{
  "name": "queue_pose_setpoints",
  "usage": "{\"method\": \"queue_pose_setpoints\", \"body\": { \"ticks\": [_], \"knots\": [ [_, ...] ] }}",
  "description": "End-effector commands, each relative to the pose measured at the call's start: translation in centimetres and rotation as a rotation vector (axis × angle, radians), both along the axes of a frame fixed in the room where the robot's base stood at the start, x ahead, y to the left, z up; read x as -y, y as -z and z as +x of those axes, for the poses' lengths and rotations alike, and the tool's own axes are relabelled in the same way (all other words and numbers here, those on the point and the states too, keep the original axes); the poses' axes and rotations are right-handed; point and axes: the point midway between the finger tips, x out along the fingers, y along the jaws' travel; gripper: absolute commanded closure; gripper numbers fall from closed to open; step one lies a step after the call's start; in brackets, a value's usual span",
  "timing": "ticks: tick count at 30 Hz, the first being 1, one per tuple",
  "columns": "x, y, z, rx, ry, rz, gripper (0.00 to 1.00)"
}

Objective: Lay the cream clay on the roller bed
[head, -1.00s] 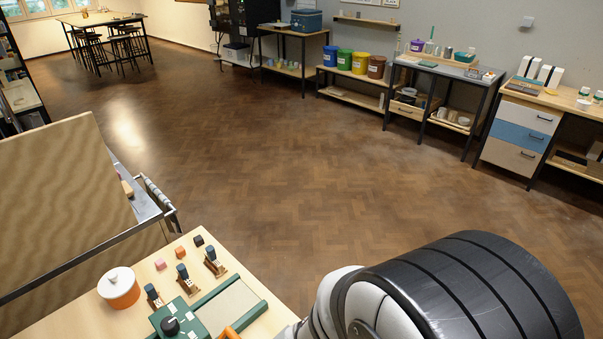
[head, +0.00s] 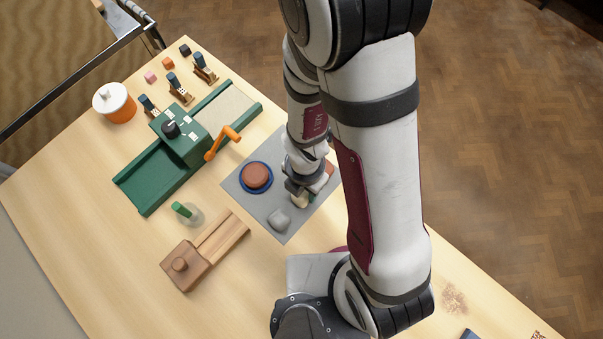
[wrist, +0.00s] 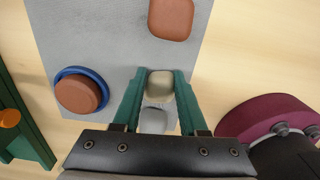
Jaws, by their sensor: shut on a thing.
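The cream clay (wrist: 159,84) is a small pale block between the green fingers of my gripper (wrist: 158,76) in the wrist view. The fingers are shut on its two sides. In the head view my gripper (head: 301,192) is low over the grey mat, with a bit of the cream clay (head: 300,201) showing under it. Whether the clay touches the mat is unclear. The roller bed (head: 150,176) is the green flat part of a slab roller (head: 183,140) with an orange crank (head: 222,143), left of my gripper.
On the grey mat (head: 240,184) are round terracotta clay (head: 256,175) on a blue dish (head: 243,189), a grey lump (head: 279,220) and a terracotta block (wrist: 171,18).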

Motion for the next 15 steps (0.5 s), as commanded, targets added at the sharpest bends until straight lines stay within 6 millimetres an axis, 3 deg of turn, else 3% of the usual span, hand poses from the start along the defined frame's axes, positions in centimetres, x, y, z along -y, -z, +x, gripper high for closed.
{"method": "queue_pose_setpoints", "body": {
  "ticks": [10,15],
  "knots": [
    [0.0,-0.4,0.1,0.001,0.000,0.000,1.00],
    [-0.1,-3.5,0.3,0.006,0.001,0.002,1.00]
  ]
}}
